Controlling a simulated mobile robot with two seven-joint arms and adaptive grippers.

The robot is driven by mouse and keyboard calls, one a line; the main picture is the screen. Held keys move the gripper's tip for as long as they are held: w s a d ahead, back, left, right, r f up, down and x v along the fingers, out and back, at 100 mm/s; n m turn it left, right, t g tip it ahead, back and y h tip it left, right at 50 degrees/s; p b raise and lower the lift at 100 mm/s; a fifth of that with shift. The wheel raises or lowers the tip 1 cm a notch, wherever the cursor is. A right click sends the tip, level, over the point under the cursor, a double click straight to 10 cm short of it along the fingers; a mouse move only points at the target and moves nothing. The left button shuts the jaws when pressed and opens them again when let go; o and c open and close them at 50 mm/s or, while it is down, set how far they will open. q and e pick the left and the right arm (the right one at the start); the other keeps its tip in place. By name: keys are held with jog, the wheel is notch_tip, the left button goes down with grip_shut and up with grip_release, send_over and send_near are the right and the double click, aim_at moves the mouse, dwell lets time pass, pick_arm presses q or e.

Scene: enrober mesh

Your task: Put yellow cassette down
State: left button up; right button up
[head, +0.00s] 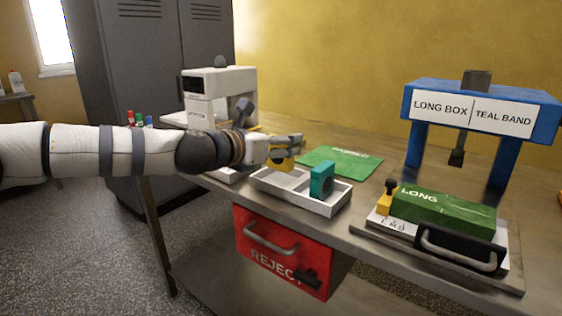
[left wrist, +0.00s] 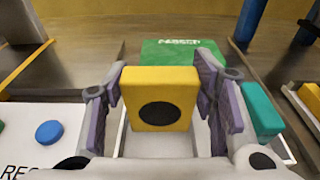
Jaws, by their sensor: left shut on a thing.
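My left gripper (head: 288,149) is shut on the yellow cassette (head: 281,161). In the left wrist view the cassette (left wrist: 160,84) sits upright between the fingers (left wrist: 163,98), with a dark round spot on its face. It is above the left part of a white divided tray (head: 315,206); whether it touches the tray floor is unclear. A teal cassette (head: 321,181) stands in the tray's right part and also shows in the left wrist view (left wrist: 262,110). My right gripper is not in view.
A green mat (head: 345,161) lies behind the tray. A red reject drawer (head: 285,262) hangs below. To the right stand a blue press frame (head: 415,99) and a green block marked LONG (head: 440,211) in a fixture. A white machine (head: 220,90) stands behind my left arm.

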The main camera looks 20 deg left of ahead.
pick_arm(q)
jog(key=f, duration=0.4)
jog(key=shift+w+a+b, duration=0.1)
jog(key=shift+w+b, duration=0.25)
jog(key=shift+b, duration=0.05)
jog(key=shift+r, duration=0.25)
jog(key=shift+f, duration=0.3)
jog(key=o, duration=1.2)
jog(key=shift+r, duration=0.1)
jog(key=shift+c, duration=0.2)
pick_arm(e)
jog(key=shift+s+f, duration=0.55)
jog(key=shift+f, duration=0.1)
